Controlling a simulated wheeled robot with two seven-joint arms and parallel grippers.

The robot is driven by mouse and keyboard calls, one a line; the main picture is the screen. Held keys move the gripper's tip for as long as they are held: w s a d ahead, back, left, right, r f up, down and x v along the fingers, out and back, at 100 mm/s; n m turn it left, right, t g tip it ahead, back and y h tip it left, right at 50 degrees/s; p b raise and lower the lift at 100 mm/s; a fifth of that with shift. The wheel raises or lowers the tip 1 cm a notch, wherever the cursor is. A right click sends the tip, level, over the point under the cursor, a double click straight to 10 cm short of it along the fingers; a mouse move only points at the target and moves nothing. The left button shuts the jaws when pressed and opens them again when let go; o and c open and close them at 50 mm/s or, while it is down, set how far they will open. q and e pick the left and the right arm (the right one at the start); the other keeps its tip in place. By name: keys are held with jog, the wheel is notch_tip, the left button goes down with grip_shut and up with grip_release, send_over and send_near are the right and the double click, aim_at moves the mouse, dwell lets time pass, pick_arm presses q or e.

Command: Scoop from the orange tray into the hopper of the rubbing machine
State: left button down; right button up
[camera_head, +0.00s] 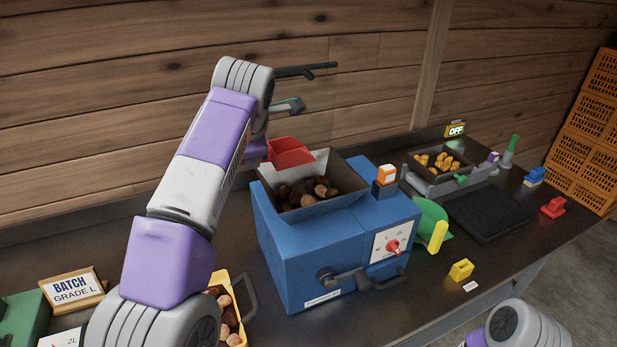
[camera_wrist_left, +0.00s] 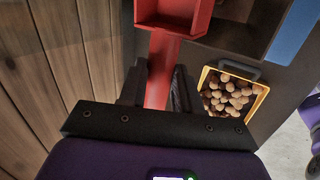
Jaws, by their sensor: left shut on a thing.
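My left gripper (camera_wrist_left: 158,88) is shut on the handle of the red scoop (camera_wrist_left: 172,18). In the head view the red scoop (camera_head: 289,152) is at the back left rim of the hopper (camera_head: 330,203), and I cannot tell if it touches. The visible part of its inside looks empty. The hopper, on the blue rubbing machine (camera_head: 290,260), holds several brown chestnuts. The orange tray (camera_head: 242,318), holding chestnuts, is left of the machine, partly hidden by my left arm. It also shows in the left wrist view (camera_wrist_left: 254,107). My right gripper is out of view.
A grade sign (camera_head: 72,290) stands at the left. Right of the machine are a green scoop-like item with a yellow handle (camera_head: 437,236), a black mat (camera_head: 488,213) and a grey tray (camera_head: 470,184) of yellowish nuts. Orange crates (camera_head: 585,140) stack at far right. A plank wall is behind.

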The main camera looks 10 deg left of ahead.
pick_arm(q)
notch_tip(320, 180, up, 6)
jog(key=p, duration=0.6)
jog(key=shift+r, duration=0.1)
